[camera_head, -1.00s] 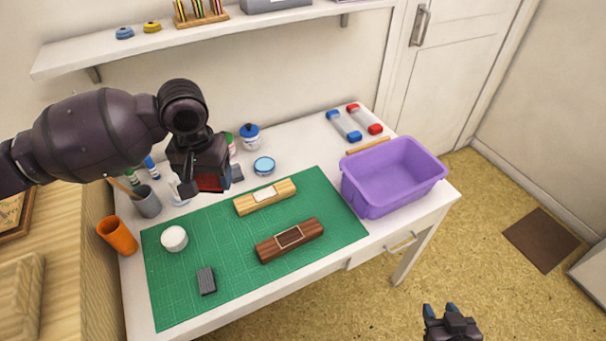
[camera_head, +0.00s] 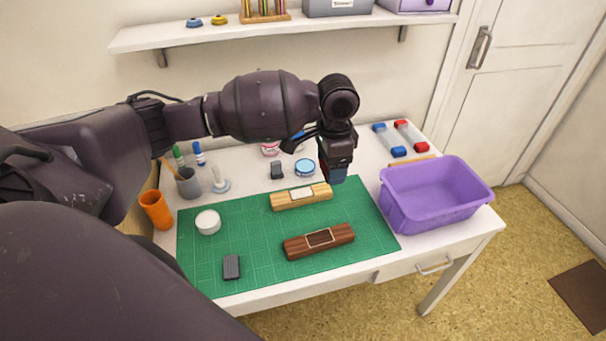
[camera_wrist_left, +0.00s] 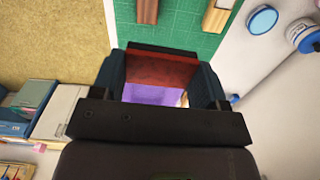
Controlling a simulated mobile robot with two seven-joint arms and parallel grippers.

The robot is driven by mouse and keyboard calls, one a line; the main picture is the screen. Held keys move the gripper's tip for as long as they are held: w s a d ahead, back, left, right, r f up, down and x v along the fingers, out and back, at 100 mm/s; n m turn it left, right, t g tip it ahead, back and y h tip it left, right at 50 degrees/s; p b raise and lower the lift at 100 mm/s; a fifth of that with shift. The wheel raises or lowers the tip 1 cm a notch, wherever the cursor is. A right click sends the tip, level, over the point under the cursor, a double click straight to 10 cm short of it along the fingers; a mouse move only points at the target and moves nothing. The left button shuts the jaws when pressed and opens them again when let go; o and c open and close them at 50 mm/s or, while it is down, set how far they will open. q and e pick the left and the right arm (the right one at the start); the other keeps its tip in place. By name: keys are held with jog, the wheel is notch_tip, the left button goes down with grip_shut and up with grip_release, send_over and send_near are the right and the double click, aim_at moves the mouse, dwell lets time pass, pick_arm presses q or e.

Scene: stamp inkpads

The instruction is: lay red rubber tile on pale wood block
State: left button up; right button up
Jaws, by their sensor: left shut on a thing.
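The pale wood block (camera_head: 283,201) lies on the green mat (camera_head: 225,247), with a white rectangle on its top. It also shows at the upper edge of the left wrist view (camera_wrist_left: 221,10). My left gripper (camera_head: 335,172) is in the air, over the block's right end or behind it as seen in the head view. It is shut on the red rubber tile (camera_wrist_left: 160,69), which spans its two fingers in the left wrist view. In the head view the tile is mostly hidden by the gripper. My right gripper is out of view.
A dark wood block (camera_head: 290,248), a grey block (camera_head: 231,267) and a white round tub (camera_head: 208,222) are also on the mat. A purple bin (camera_head: 435,200) stands at the right. An orange cup (camera_head: 156,210) and a pen pot (camera_head: 188,184) stand at the left.

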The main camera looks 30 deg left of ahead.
pick_arm(q)
jog(key=w+a+f+m+b, duration=0.2)
jog(key=a+f+m, duration=0.2)
jog(key=m, duration=0.1)
jog(key=w+a+f+m+b, duration=0.2)
jog(key=a+f+m, duration=0.2)
jog(key=f+m, duration=0.1)
jog(key=w+a+f+m+b, duration=0.2)
jog(key=w+a+f+m, duration=0.1)
jog(key=m, duration=0.4)
jog(key=shift+a+f+b, duration=0.35)
jog(key=shift+a+f, duration=0.5)
jog(key=shift+f, duration=0.1)
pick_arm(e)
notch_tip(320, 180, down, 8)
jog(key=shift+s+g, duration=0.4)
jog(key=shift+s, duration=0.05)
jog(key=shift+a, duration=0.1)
